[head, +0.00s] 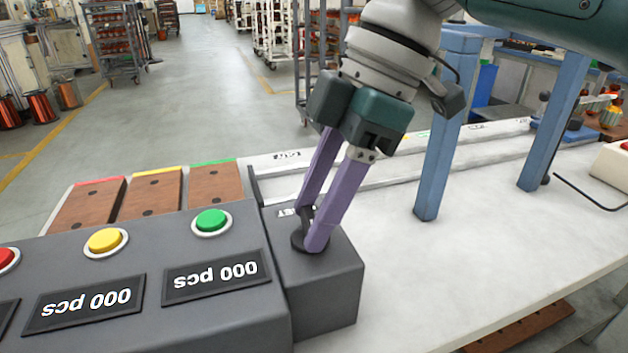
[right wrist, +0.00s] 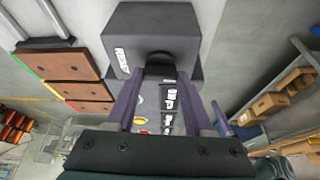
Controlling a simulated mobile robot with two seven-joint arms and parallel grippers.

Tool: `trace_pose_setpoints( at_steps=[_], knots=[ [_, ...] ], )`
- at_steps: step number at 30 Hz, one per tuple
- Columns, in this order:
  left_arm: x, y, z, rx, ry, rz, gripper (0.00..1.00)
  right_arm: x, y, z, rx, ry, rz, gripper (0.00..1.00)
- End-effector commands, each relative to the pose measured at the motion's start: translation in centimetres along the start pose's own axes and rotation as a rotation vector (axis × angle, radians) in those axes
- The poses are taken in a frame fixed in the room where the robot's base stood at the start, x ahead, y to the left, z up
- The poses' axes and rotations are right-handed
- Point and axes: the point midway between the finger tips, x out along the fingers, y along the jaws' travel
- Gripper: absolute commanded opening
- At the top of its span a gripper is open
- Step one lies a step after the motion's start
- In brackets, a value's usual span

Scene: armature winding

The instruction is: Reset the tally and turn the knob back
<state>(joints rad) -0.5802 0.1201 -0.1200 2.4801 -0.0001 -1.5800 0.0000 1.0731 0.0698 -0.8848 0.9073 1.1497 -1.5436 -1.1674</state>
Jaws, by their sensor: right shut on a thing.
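A dark grey tally box (head: 170,295) stands at the front left of the head view. It has a red button (head: 6,260), a yellow button (head: 105,241) and a green button (head: 211,222). Its two fully visible displays (head: 215,277) (head: 85,304) read 000 pcs. A smaller grey block (head: 330,290) with a dark round knob (head: 298,240) on top adjoins it at the right. My right gripper (head: 311,233) is shut on the knob, its purple fingers reaching down. The knob also shows between the fingers in the right wrist view (right wrist: 160,58). My left gripper is out of view.
Wooden trays with red, yellow and green edges (head: 155,195) lie behind the tally box. Blue posts (head: 445,130) of a frame rise from the white table (head: 420,270) right of my gripper. The table between block and posts is clear.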

Motion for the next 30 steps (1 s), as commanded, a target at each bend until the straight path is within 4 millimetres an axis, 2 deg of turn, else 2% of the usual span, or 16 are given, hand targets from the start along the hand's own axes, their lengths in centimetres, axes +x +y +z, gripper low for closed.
trace_pose_setpoints(
  at_steps=[1, 6, 23, 24, 30],
  knots=[
    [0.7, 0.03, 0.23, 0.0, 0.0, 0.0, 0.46, 0.38, 0.04, 0.22, -0.019, -0.003, -0.008, 0.0],
    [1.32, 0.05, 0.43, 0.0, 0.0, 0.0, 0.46, 0.27, 0.05, 0.18, -0.071, -0.004, -0.03, 0.0],
    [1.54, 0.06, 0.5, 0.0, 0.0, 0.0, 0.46, 0.09, 0.04, 0.18, -0.101, -0.006, -0.043, 0.0],
    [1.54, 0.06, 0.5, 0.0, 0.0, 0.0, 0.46, 0.1, 0.04, 0.18, -0.101, -0.006, -0.043, 0.55],
    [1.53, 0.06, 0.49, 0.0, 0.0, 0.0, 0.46, 0.06, 0.06, 0.12, -0.101, -0.004, -0.042, 0.77]
  ],
)
